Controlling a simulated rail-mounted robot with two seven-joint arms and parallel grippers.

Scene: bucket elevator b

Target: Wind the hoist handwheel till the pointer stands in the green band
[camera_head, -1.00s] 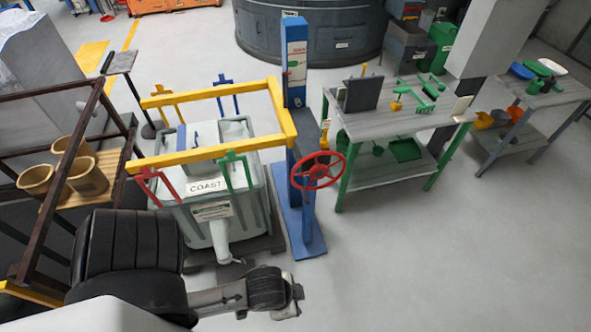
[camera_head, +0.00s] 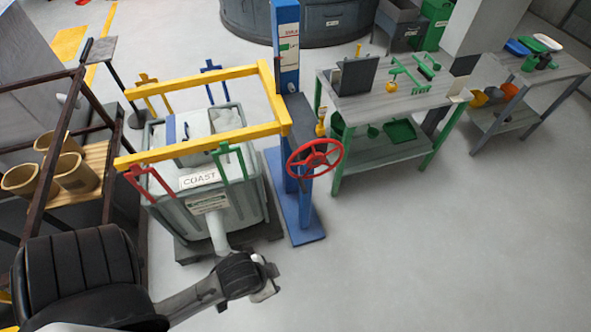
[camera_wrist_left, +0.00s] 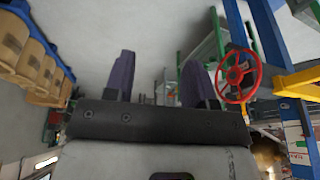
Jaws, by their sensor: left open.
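The red hoist handwheel (camera_head: 314,159) is mounted on the side of the blue hoist column (camera_head: 305,215). A scale panel (camera_head: 289,50) with white and green areas is on the column's upper part; the pointer is too small to read. My left gripper (camera_head: 268,284) is below and left of the handwheel in the head view, apart from it. In the left wrist view my left gripper (camera_wrist_left: 157,75) has its two dark fingers spread with nothing between them. The handwheel (camera_wrist_left: 238,76) shows there just right of the fingers. My right gripper is not in view.
A yellow frame (camera_head: 200,142) on the column surrounds a grey bin (camera_head: 225,215) labelled COAST. A green-legged workbench (camera_head: 385,100) with tools stands right of the handwheel. A rack with tan pots (camera_head: 75,172) is at left. The floor at front right is clear.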

